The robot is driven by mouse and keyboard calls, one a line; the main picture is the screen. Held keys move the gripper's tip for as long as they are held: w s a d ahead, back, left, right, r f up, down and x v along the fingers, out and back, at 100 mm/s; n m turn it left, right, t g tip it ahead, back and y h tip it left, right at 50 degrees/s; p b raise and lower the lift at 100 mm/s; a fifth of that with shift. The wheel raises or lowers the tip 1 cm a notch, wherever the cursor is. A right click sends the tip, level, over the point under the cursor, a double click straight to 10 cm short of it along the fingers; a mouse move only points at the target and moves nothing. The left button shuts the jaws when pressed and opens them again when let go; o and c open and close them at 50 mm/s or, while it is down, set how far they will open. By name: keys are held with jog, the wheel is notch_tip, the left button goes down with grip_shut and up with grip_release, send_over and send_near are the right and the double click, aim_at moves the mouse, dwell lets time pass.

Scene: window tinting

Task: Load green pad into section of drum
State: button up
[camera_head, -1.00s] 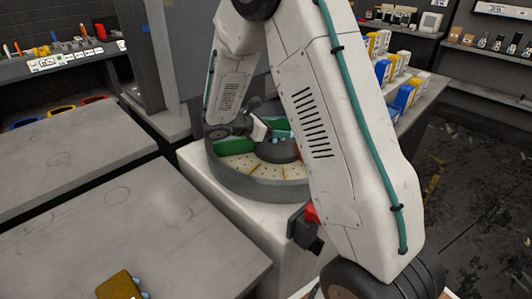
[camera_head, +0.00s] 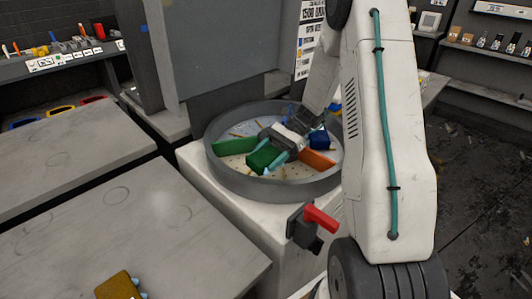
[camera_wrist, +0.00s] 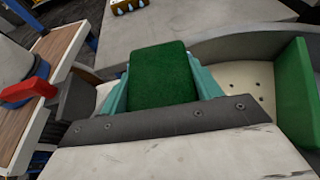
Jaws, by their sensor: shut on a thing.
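A green pad (camera_head: 262,158) is held between the teal fingers of my gripper (camera_head: 271,163). The wrist view shows the pad (camera_wrist: 162,72) large, with the fingers (camera_wrist: 160,88) along its two sides. The gripper is over the inside of the round grey drum (camera_head: 274,190), near its front wall. I cannot tell whether the pad touches the drum floor. An upright green panel (camera_head: 234,145) stands at the drum's left, with an orange one (camera_head: 317,160) at the right and a blue piece (camera_head: 319,140) behind. My arm hides part of the drum's right side.
A red handle (camera_head: 321,218) on a dark mount is at the drum stand's front right. Grey tables (camera_head: 90,215) lie at the left, mostly clear. A mustard-coloured block with blue bits (camera_head: 118,286) sits at the front table edge. A grey panel (camera_head: 225,55) rises behind the drum.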

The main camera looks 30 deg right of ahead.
aim_at(267, 178)
jog(key=m+t, duration=0.2)
jog(key=t, duration=0.1)
jog(key=w+m+t, duration=0.1)
jog(key=m, duration=0.1)
jog(key=shift+a+r+t, duration=0.15)
jog(key=shift+a+t, duration=0.15)
jog(key=shift+t, duration=0.1)
jog(key=shift+w+d+m+t+h, duration=0.15)
jog(key=shift+m+t+h, duration=0.25)
jog(key=shift+m+t, duration=0.5)
jog(key=shift+w+d+f+m+t+h, duration=0.15)
jog(key=shift+d+m+t+h, duration=0.2)
jog(key=shift+m+t, duration=0.2)
jog(key=shift+w+d+f+m+t+h, duration=0.1)
jog(key=shift+d+m+t+h, duration=0.1)
jog(key=shift+m+t+h, duration=0.25)
jog(key=shift+f, duration=3.3)
jog(key=shift+f, duration=0.1)
jog(key=o, duration=1.1)
jog(key=shift+d, duration=0.1)
jog(key=shift+t, duration=0.3)
jog(key=v, duration=0.7)
jog(key=shift+s+d, duration=0.15)
jog(key=shift+d, duration=0.15)
